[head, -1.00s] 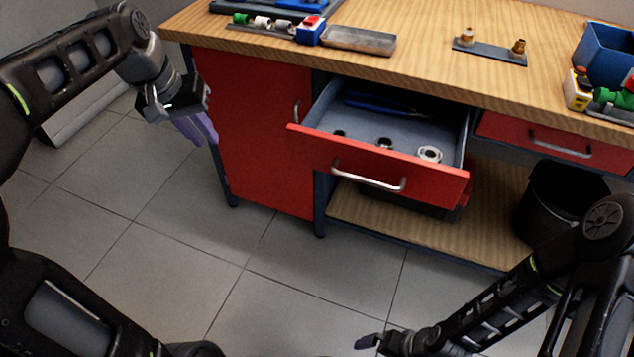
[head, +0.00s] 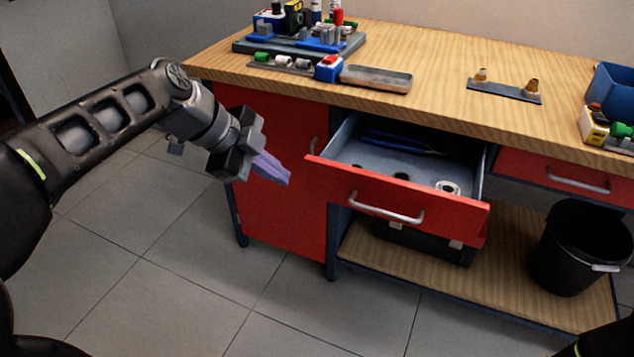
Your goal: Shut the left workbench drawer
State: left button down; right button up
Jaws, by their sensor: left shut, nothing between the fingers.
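The left workbench drawer (head: 400,200) is pulled out, with a red front and a silver bar handle (head: 386,209). Blue-handled pliers (head: 403,143) and several ring-shaped fittings, one of them white (head: 447,188), lie inside it. My left gripper (head: 284,178) has purple fingers that are shut and empty. It is in front of the red cabinet door, left of the drawer front's left end and apart from it in the picture. My right gripper is out of view; only a bit of that arm shows at the lower right corner.
The wooden workbench top (head: 440,65) carries a grey tray (head: 376,79), a plate with brass fittings (head: 504,91) and a blue bin (head: 612,88). A second drawer (head: 565,178) on the right is shut. A black bucket (head: 575,250) stands at the right. The floor in front is clear.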

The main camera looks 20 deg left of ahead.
pick_arm(q)
jog(key=shift+f, duration=0.1)
jog(key=b, duration=0.1)
send_near(329, 191)
notch_tip(329, 191, down, 4)
jog(key=s+d, duration=0.2)
jog(key=w, duration=0.3)
jog(key=shift+f, duration=0.1)
jog(key=shift+w, duration=0.55)
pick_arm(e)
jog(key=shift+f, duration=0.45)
pick_arm(q)
jog(key=shift+w, duration=0.2)
